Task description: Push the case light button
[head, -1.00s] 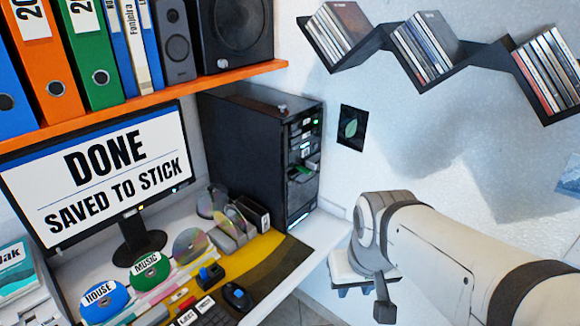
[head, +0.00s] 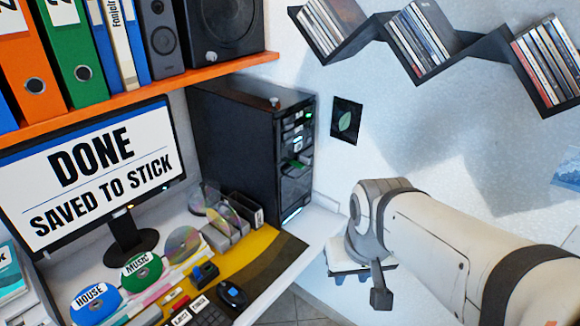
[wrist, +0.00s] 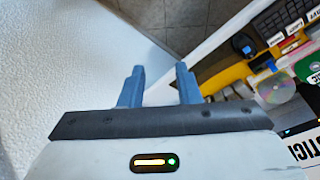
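The black computer case (head: 235,150) stands upright at the back of the desk. A small knob (head: 274,102) sits on the case top. I cannot tell which part is the case light button. My gripper shows in the wrist view (wrist: 160,70) with two blue fingers apart and nothing between them.
The monitor (head: 90,180) reads "DONE SAVED TO STICK". A disc rack (head: 228,225), a mouse (head: 233,294) and a keyboard stand on the desk (head: 318,222). An orange shelf (head: 150,92) overhangs the left; a dark zigzag disc shelf (head: 470,50) hangs on the wall. Floor shows beyond the desk edge.

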